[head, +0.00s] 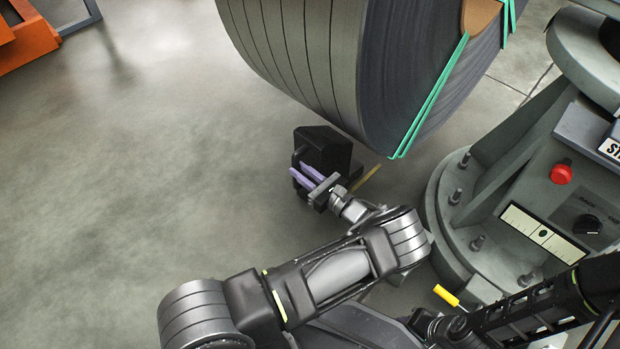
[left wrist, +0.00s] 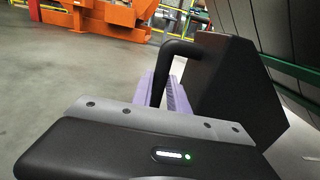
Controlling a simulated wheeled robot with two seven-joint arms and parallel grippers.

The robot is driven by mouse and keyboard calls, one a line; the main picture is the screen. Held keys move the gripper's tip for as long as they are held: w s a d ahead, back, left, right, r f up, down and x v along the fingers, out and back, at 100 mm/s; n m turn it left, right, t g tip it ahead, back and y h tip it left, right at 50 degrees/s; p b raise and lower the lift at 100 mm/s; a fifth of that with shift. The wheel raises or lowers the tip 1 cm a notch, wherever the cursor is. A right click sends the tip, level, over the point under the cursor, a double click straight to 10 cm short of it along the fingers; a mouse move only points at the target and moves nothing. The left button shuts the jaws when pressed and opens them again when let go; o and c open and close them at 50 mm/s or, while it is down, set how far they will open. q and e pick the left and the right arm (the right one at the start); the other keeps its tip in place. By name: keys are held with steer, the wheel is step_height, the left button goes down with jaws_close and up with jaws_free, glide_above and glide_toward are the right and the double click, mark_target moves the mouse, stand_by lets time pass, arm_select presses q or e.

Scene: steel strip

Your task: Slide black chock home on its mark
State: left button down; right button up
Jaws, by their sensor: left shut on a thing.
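The black chock (head: 325,148) stands on the floor beside the lower left of the big steel coil (head: 350,60). My left gripper (head: 301,174), with purple fingers, is at the chock's near left side. In the left wrist view the chock (left wrist: 232,88) has a bent black handle (left wrist: 178,48), and the purple fingers (left wrist: 165,92) are closed around it. A yellowish line (head: 367,179) on the floor shows just right of the chock; the chock or arm may hide part of it. My right gripper is not visible.
A grey machine base with bolts (head: 455,220) and a red button (head: 561,174) stands at the right. Green straps (head: 430,95) cross the coil. A small yellow piece (head: 446,295) shows near the base. The floor at left is clear, with orange equipment (head: 30,40) beyond.

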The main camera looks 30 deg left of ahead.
mark_target(326, 164)
arm_select(q)
steer(key=shift+w, duration=0.15)
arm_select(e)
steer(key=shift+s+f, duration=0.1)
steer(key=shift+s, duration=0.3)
arm_select(q)
steer(key=shift+w+d, duration=0.35)
steer(key=shift+w, duration=0.75)
steer(key=shift+w+d, duration=0.3)
steer(key=shift+w, duration=0.75)
steer(key=shift+w+d, duration=0.35)
steer(key=shift+w, duration=0.75)
steer(key=c, duration=1.2)
jaws_free()
steer(key=shift+s+f, duration=0.2)
steer(key=shift+f, duration=0.05)
steer(key=shift+r, duration=0.15)
steer(key=p+v, duration=0.1)
steer(key=v, duration=0.6)
steer(key=shift+d+r+p, duration=0.1)
steer(key=shift+d+p, duration=0.2)
steer(key=shift+d, duration=0.05)
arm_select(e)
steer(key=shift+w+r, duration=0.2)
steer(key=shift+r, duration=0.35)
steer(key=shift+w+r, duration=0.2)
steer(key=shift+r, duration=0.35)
